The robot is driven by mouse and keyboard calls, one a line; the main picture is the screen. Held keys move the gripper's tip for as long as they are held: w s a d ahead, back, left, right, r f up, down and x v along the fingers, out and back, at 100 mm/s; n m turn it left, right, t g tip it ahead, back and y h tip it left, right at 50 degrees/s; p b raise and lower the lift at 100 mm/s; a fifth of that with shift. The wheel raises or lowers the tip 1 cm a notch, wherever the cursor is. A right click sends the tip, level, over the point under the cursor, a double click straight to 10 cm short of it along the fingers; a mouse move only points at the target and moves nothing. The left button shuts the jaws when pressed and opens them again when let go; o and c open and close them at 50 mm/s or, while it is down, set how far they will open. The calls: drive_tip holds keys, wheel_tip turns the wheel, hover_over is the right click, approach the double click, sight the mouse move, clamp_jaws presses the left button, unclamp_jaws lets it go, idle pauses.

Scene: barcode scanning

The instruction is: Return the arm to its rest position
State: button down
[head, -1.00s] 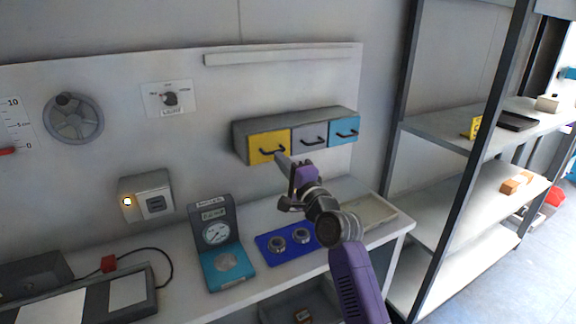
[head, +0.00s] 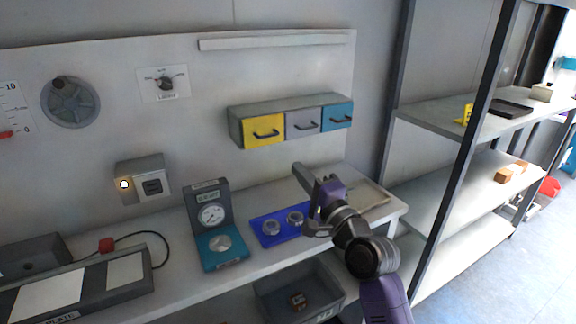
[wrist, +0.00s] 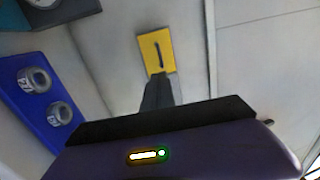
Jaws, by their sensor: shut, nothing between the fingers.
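My gripper (head: 308,180) is shut and empty, with its fingers pointing up and left toward the drawer unit. In the head view it hangs over the bench, just right of the blue mat, and is apart from the drawers. In the wrist view the gripper (wrist: 157,92) points toward the yellow drawer (wrist: 157,52), with a gap between. My arm reaches in from the lower right in the head view, partly hiding the bench's right end.
A drawer unit (head: 262,111) with yellow, grey and blue fronts hangs on the wall. The bench carries a blue mat (head: 262,238) with two metal rings and a teal gauge device (head: 220,253). A metal shelf rack (head: 440,118) stands right of my arm.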

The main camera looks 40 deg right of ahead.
drive_tip(key=shift+s, duration=0.15)
drive_tip(key=s+a+f+n+g+y, duration=0.1)
drive_tip(key=s+a+f+n, duration=0.4)
drive_tip(key=s, duration=0.7)
drive_tip(key=s+a+f+n+g+y, duration=0.2)
drive_tip(key=s+a+f+n, duration=0.4)
drive_tip(key=s+a+n, duration=0.3)
drive_tip(key=s+a+f+n+g+y, duration=0.1)
drive_tip(key=s+a+f+n+y, duration=0.1)
drive_tip(key=s+a+f+n, duration=0.4)
drive_tip(key=s+a+n, duration=0.1)
drive_tip(key=s+a, duration=0.3)
drive_tip(key=s, duration=0.6)
drive_tip(key=shift+s+a+g, duration=0.25)
drive_tip(key=shift+g, duration=0.05)
